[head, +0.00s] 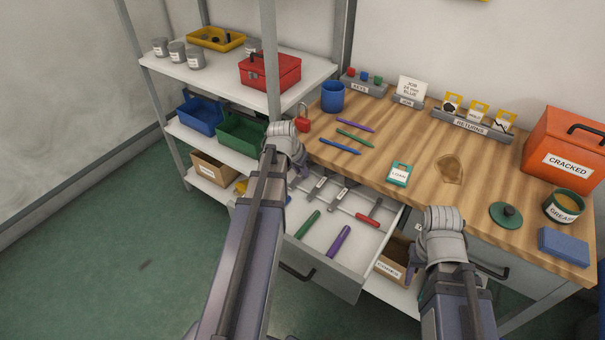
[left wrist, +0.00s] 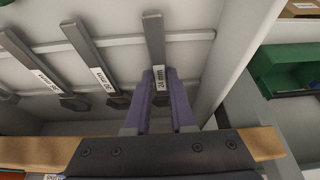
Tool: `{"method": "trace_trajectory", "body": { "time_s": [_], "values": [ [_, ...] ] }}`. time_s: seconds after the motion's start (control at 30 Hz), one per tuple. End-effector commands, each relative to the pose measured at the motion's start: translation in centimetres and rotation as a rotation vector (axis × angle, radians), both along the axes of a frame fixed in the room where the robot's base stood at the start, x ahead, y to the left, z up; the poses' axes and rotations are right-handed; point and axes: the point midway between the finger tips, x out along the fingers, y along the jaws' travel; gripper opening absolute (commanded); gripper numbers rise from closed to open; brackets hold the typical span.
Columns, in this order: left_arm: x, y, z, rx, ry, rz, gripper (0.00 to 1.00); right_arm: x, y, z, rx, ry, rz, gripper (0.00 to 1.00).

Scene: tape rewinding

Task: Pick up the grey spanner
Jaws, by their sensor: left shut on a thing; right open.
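Several grey spanners lie in the open drawer (head: 333,238). My left gripper (left wrist: 160,77) is shut on one grey spanner (left wrist: 153,35) labelled "24 mm", with its purple fingers either side of the label. Other grey spanners (left wrist: 82,45) lie to its left in the left wrist view, with white labels that are hard to read. In the head view my left gripper (head: 302,168) reaches into the drawer's back left corner, and the arm hides much of the held spanner.
The drawer also holds a red-handled tool (head: 368,220), a green tool (head: 307,225) and a purple tool (head: 339,242). The wooden worktop (head: 400,130) overhangs the drawer's back. A shelf unit (head: 205,85) with bins stands close on the left. The floor in front is clear.

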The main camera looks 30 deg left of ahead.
Motion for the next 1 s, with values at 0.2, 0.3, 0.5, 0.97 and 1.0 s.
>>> {"method": "trace_trajectory", "body": {
  "time_s": [0.2,0.3,0.5,0.97,1.0],
  "values": [
    [0.0,0.0,0.0,0.000,0.000,0.000,0.00,0.0,0.0,0.0,0.000,0.000,0.000,0.50],
    [0.0,0.0,0.0,0.000,0.000,0.000,0.00,0.0,0.0,0.0,0.000,0.000,0.000,0.50],
    [0.0,0.0,0.0,0.000,0.000,0.000,0.00,0.0,0.0,0.0,0.000,0.000,0.000,0.50],
    [0.0,-0.1,1.0,0.000,0.000,0.000,0.00,0.0,0.0,1.0,0.000,0.000,0.000,0.50],
    [0.1,-0.2,1.3,0.000,0.000,-0.001,0.00,0.0,0.0,1.3,0.000,0.000,0.000,0.50]
  ]
}}
